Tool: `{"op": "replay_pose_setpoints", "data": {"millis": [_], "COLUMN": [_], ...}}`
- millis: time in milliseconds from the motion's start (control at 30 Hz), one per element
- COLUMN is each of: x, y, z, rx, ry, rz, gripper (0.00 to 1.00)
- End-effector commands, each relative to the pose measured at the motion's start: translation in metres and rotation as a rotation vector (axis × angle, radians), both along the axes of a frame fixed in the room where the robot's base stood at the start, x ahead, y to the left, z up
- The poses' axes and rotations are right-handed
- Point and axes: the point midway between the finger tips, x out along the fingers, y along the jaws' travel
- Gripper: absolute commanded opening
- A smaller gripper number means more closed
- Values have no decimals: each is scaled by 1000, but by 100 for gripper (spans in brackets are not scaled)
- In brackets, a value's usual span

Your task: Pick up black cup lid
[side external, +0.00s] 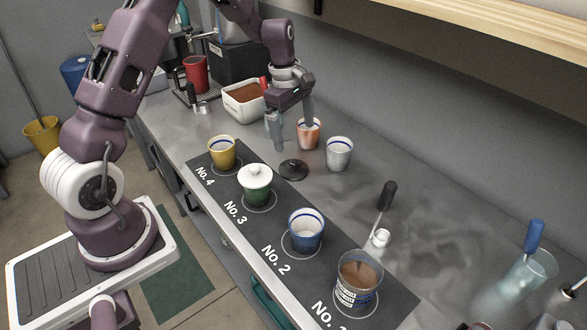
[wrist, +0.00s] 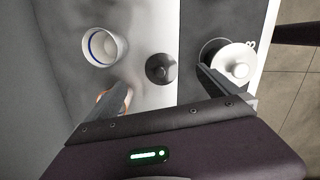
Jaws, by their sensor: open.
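The black cup lid (side external: 293,170) is a round dark disc with a knob on top. It lies on the grey counter at the edge of the black numbered mat, behind the green cup. In the wrist view the lid (wrist: 161,69) sits ahead of and between my two fingers, apart from both. My gripper (side external: 293,140) is open and empty above the counter, to the back of the lid, with its fingers pointing down. In the wrist view my gripper (wrist: 165,90) has its fingers spread wide.
Close by stand a yellow cup (side external: 221,153), a green cup with white lid (side external: 257,185), an orange cup (side external: 308,136) beside one finger, and a white cup (side external: 340,154). A blue cup (side external: 306,231) and a brown-filled cup (side external: 357,285) stand on the mat. A container of brown grounds (side external: 243,103) is behind.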

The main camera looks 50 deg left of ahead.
Motion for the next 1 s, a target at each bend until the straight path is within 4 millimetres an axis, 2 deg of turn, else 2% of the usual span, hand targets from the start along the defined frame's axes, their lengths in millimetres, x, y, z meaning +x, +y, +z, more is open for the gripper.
{"op": "replay_pose_setpoints", "data": {"millis": [33,100,367,500,633,833,867,1000], "x": [4,6,8,9,10,11,11,11], "y": [9,16,18,17,15,15,15,15], "z": [-23,-44,-82,-110,-124,-125,-125,-125], "rx": [-13,-24,-31,-32,-31,-30,-30,-30], "ry": [26,49,63,63,60,59,59,60], "rz": [72,148,193,192,189,188,188,188], "gripper": [100,100,100,100,100,100,98,71]}}
